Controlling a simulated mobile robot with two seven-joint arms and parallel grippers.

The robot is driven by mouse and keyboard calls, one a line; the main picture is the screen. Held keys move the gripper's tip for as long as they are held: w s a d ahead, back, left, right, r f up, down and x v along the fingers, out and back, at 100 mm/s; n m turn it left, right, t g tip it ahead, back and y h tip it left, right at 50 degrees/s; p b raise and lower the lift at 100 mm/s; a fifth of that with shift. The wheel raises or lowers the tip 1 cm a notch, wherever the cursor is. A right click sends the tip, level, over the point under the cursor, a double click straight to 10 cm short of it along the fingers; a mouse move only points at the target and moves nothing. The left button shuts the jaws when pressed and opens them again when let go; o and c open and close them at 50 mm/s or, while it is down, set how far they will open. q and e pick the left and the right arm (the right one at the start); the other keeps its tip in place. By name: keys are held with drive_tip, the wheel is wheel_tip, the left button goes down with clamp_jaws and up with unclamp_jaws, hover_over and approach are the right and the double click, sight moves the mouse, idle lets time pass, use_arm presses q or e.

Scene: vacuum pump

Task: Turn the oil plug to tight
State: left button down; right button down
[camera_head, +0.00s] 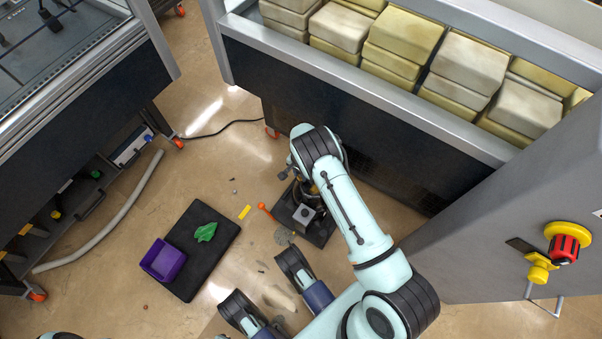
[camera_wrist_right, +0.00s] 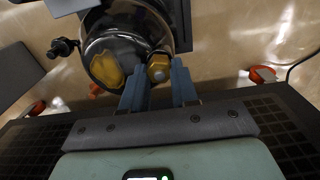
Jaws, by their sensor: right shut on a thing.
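The vacuum pump (camera_head: 304,213) stands on the floor on a dark base, partly hidden under my right arm in the head view. In the right wrist view its dark, glossy round body (camera_wrist_right: 108,45) shows with a yellow patch on it. The oil plug (camera_wrist_right: 159,67) is a brass-yellow hex head with a grey centre on the pump's side. My right gripper (camera_wrist_right: 158,84) has its two blue-grey fingers on either side of the plug and is shut on it. In the head view the fingers and plug are hidden by my wrist.
A black mat (camera_head: 206,277) holds a purple bin (camera_head: 163,260) and a green cloth (camera_head: 206,232). A yellow piece (camera_head: 245,212) and an orange-ended tool (camera_head: 265,208) lie near the pump. A dark crate of blocks (camera_head: 330,80) stands behind; a grey cabinet (camera_head: 480,240) is at right.

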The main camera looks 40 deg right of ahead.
drive_tip(key=m, duration=0.4)
drive_tip(key=shift+m, duration=0.4)
drive_tip(key=m, duration=0.4)
drive_tip(key=shift+s, duration=0.1)
drive_tip(key=c, duration=0.9)
unclamp_jaws()
drive_tip(key=shift+o, duration=0.2)
use_arm(q)
drive_tip(key=w+d+r+t+p, duration=0.1)
drive_tip(key=w+r+t+p, duration=0.2)
drive_tip(key=w, duration=0.5)
wheel_tip(320, 180, up, 2)
drive_tip(key=shift+w+r+m+p, duration=0.15)
drive_tip(key=shift+m+p, duration=0.15)
drive_tip(key=shift+p, duration=0.35)
use_arm(e)
wheel_tip(320, 180, up, 13)
drive_tip(key=shift+r, duration=0.2)
